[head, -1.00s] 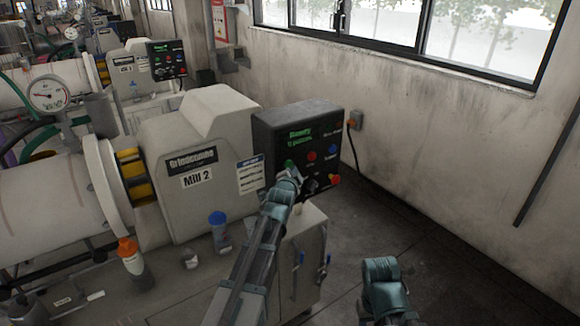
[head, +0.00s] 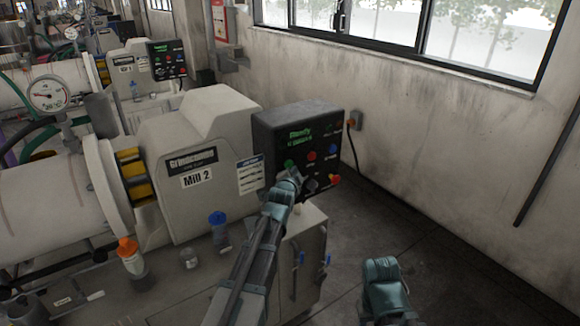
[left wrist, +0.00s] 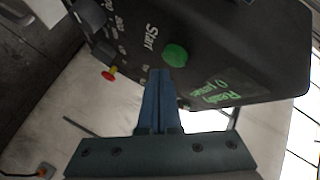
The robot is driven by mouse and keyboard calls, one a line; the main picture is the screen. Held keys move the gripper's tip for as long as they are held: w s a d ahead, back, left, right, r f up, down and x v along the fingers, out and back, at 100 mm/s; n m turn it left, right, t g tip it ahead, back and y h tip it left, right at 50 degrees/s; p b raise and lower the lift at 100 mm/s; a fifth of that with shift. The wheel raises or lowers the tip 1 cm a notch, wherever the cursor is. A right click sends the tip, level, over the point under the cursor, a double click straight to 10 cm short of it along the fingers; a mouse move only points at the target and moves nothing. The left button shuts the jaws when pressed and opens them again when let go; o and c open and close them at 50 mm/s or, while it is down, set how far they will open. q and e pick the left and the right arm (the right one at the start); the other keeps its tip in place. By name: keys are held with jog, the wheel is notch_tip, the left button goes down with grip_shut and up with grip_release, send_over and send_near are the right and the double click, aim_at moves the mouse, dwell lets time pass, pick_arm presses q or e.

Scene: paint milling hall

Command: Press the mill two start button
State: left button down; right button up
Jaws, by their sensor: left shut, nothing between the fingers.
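Mill two (head: 195,160) carries a "Mill 2" label, with a dark control box (head: 262,140) at its right end. The box's display (head: 300,138) shows "Ready" in green. The green start button (head: 289,163) is on the box face; in the left wrist view it is a round green cap (left wrist: 175,54) beside the word "Start". My left gripper (head: 293,178) is shut and empty, its tip just below the button in the head view. In the left wrist view the fingertips (left wrist: 158,72) end close beside the cap; I cannot tell whether they touch.
A red button (head: 311,156), a blue button (head: 332,149) and a red-and-yellow knob (head: 334,181) share the panel. My right arm shows at lower right. The floor (head: 400,225) beside the wall is clear.

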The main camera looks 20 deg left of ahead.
pick_arm(q)
jog(key=shift+w+a, duration=0.1)
jog(key=shift+a, duration=0.05)
dwell(0.5)
jog(key=shift+w+a, duration=0.2)
jog(key=shift+w+a, duration=0.25)
jog(key=shift+a, duration=0.15)
dwell(0.9)
jog(key=shift+s+d, duration=0.55)
jog(key=shift+d, duration=0.15)
dwell(0.3)
jog(key=shift+s+d, duration=0.8)
jog(key=shift+d, duration=0.2)
jog(key=shift+s+d, duration=0.75)
jog(key=shift+d, duration=0.25)
